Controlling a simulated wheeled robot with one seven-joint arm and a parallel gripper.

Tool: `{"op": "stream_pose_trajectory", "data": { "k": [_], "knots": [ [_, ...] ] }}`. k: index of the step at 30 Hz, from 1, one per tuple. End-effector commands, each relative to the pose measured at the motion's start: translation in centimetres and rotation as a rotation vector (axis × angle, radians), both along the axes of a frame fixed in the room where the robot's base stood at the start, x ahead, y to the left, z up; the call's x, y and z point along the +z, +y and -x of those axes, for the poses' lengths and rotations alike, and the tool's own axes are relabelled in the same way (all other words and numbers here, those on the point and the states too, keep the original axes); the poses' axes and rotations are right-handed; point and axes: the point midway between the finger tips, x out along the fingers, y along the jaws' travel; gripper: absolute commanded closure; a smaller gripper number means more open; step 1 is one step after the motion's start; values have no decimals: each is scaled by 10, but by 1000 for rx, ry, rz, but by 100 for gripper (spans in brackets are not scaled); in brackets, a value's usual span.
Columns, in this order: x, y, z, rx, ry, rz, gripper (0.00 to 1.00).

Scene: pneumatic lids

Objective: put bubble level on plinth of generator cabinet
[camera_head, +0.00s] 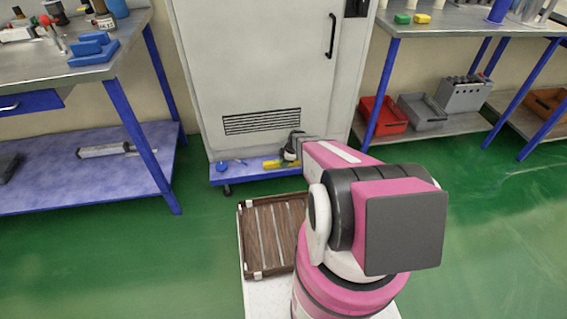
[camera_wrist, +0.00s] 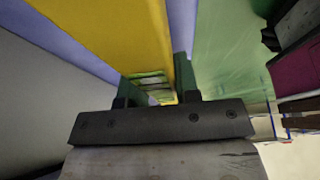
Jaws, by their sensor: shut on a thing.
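The generator cabinet (camera_head: 262,70) is a tall light-grey cabinet with a vent and a black handle. Its blue plinth (camera_head: 228,179) juts out along the bottom front. The yellow bubble level (camera_head: 271,164) is over the plinth top near its middle. My gripper (camera_head: 288,160) is at the level's right end, partly hidden by my arm. In the wrist view the gripper's green fingers (camera_wrist: 157,88) are shut on the level (camera_wrist: 125,30), with the lavender-blue plinth (camera_wrist: 181,30) behind it. I cannot tell whether the level touches the plinth.
Small blue items (camera_head: 222,167) lie on the plinth's left part. A brown slatted tray (camera_head: 243,240) is in front of the cabinet. A workbench (camera_head: 85,62) stands left; another bench with red (camera_head: 383,114) and grey bins (camera_head: 424,112) stands right.

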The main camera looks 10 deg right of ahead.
Motion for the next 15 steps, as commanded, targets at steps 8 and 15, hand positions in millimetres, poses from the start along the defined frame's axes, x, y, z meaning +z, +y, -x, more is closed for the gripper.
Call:
{"op": "stream_pose_trajectory", "data": {
  "k": [8, 15],
  "knots": [
    [-1, 0, 0, 0, 0, 0, 45],
    [5, -1, 0, 0, -1, 0, 45]
  ]
}}
